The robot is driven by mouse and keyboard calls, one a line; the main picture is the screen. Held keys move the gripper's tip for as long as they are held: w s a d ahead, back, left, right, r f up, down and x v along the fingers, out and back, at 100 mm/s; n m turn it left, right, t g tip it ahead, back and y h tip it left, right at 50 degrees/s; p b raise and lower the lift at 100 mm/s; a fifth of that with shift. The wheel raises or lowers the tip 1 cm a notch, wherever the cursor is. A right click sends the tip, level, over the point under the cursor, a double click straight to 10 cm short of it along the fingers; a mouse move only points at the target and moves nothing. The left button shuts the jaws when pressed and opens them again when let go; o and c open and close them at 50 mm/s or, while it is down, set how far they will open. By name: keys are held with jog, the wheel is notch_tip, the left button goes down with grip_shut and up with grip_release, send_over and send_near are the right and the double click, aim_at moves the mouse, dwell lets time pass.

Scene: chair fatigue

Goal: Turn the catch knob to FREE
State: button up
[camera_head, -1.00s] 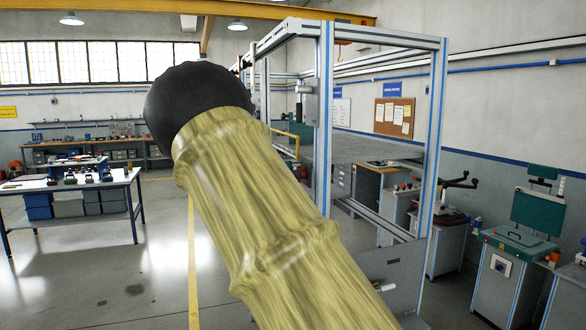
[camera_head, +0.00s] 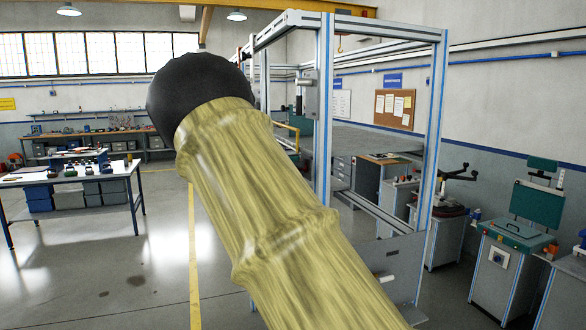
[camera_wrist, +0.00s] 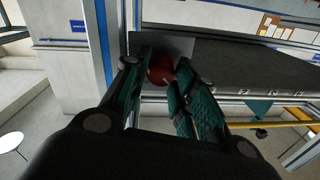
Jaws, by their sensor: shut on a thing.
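In the wrist view a round red knob (camera_wrist: 160,70) sits between the fingertips of my gripper (camera_wrist: 163,62). The gripper's green-padded fingers are closed on it, one on each side. The knob is in front of a grey plate (camera_wrist: 178,47) at the end of a dark horizontal slab (camera_wrist: 240,68). I cannot read a FREE mark or tell which way the knob is turned. In the head view my arm covers the middle, and neither the gripper nor the knob shows.
The tall aluminium frame (camera_head: 324,130) stands just beyond my arm. Work machines (camera_head: 505,240) stand on the right. A table with blue bins (camera_head: 75,183) stands on the left. A strip of floor (camera_head: 150,275) left of my arm is clear. A yellow bar (camera_wrist: 285,125) shows in the wrist view.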

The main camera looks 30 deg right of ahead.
jog(key=shift+f+b, duration=0.15)
jog(key=shift+b, duration=0.35)
jog(key=m+b, duration=0.1)
jog(key=b, duration=0.1)
jog(key=m+b, duration=0.1)
jog(key=b, duration=0.1)
jog(key=shift+f, duration=0.25)
jog(key=m+b, duration=0.8)
jog(key=b, duration=0.5)
jog(key=m+g+b, duration=0.1)
jog(key=m+b, duration=0.7)
jog(key=b, duration=0.4)
jog(key=shift+m+h+b, duration=0.3)
jog(key=shift+b, duration=0.1)
jog(key=shift+r+g, duration=0.1)
jog(key=shift+g, duration=0.3)
jog(key=o, duration=1)
jog(key=shift+o, duration=0.2)
jog(key=shift+a, duration=0.15)
